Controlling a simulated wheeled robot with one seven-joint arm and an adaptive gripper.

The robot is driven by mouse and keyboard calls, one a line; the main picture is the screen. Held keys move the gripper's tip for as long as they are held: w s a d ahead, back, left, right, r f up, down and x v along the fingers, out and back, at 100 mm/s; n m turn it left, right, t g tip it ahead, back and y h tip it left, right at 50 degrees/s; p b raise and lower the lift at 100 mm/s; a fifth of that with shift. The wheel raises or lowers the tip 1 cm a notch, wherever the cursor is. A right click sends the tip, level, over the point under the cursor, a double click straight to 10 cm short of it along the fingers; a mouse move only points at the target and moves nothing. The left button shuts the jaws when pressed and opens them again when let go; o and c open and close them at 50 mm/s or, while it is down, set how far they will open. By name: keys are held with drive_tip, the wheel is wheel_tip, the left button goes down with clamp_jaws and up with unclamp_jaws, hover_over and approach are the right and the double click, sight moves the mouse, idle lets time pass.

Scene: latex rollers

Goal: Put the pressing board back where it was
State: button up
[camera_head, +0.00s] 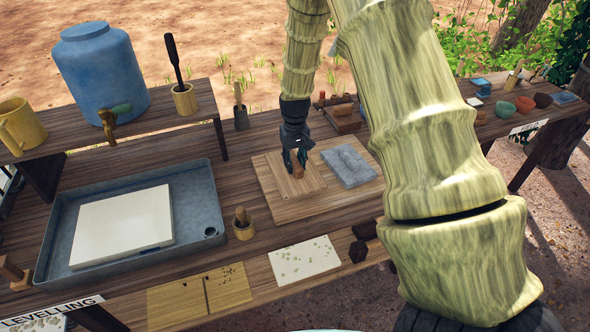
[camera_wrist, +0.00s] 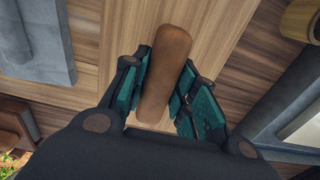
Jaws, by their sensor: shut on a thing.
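In the wrist view my gripper's teal fingers (camera_wrist: 164,90) close on both sides of the brown handle (camera_wrist: 165,60), with pale board (camera_wrist: 118,22) beneath. The fingers hide part of the board in the head view.
A grey slab (camera_head: 349,166) lies to the right on the base board. A grey tray (camera_head: 205,192) with a white slab (camera_head: 122,226) stands left. My arm crosses the right side.

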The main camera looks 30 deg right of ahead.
drive_tip(key=shift+w+f, duration=0.35)
drive_tip(key=shift+f, duration=0.3)
drive_tip(key=shift+s+d+f+p, duration=0.1)
drive_tip(key=shift+s+f+p, duration=0.4)
drive_tip(key=shift+s+f, duration=0.05)
drive_tip(key=shift+w+f, duration=0.15)
drive_tip(key=shift+f, duration=0.7)
drive_tip(key=shift+w+f, duration=0.2)
drive_tip(key=shift+f, duration=0.05)
drive_tip(key=shift+s+r, duration=0.1)
drive_tip(key=shift+s, duration=0.05)
drive_tip(key=shift+c, duration=0.3)
drive_tip(key=o, duration=1)
